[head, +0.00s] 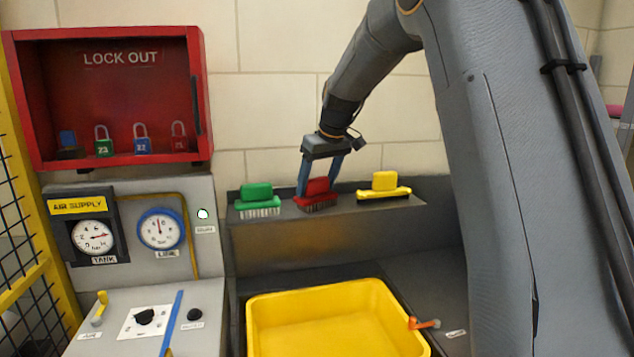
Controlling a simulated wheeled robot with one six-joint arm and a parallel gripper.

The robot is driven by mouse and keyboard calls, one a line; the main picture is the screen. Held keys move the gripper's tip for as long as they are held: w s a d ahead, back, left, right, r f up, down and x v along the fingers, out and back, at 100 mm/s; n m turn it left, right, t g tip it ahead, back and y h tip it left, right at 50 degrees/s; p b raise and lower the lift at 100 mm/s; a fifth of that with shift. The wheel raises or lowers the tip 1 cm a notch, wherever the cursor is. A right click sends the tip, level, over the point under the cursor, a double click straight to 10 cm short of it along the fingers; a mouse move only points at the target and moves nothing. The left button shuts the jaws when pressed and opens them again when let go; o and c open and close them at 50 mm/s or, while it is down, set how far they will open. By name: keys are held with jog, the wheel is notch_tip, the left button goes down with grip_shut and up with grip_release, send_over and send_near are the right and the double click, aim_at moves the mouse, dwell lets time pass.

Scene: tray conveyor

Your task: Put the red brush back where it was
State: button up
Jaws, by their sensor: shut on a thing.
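A yellow bin (337,287) stands below the shelf, with an orange lever (424,324) at its right. A red lockout cabinet (107,148) with padlocks hangs at the left, above a gauge panel (207,235). My arm covers much of the right side.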

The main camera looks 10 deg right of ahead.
jog(key=o, duration=1)
jog(key=shift+f, duration=0.1)
jog(key=shift+s+d+r, duration=0.1)
jog(key=shift+r, duration=0.4)
jog(key=b+v, duration=0.3)
jog(key=v, duration=0.8)
jog(key=shift+s+r, duration=0.1)
jog(key=shift+r, duration=0.05)
jog(key=s+a+f+m+g+h, duration=0.1)
jog(key=s+f, duration=0.4)
jog(key=f, duration=0.4)
jog(key=s+f+m, duration=0.1)
jog(key=s+f, duration=0.5)
jog(key=f, duration=0.3)
jog(key=s+f, duration=0.5)
jog(key=s, duration=0.1)
jog(key=s+f+m+g, duration=0.1)
jog(key=s+f, duration=0.4)
jog(key=s, duration=0.2)
jog(key=s+a+f+m, duration=0.1)
jog(key=s+f, duration=0.4)
jog(key=s, duration=0.2)
jog(key=shift+s+f+g+h, duration=0.1)
jog(key=shift+f+g+h, duration=0.1)
jog(key=shift+g+h, duration=0.2)
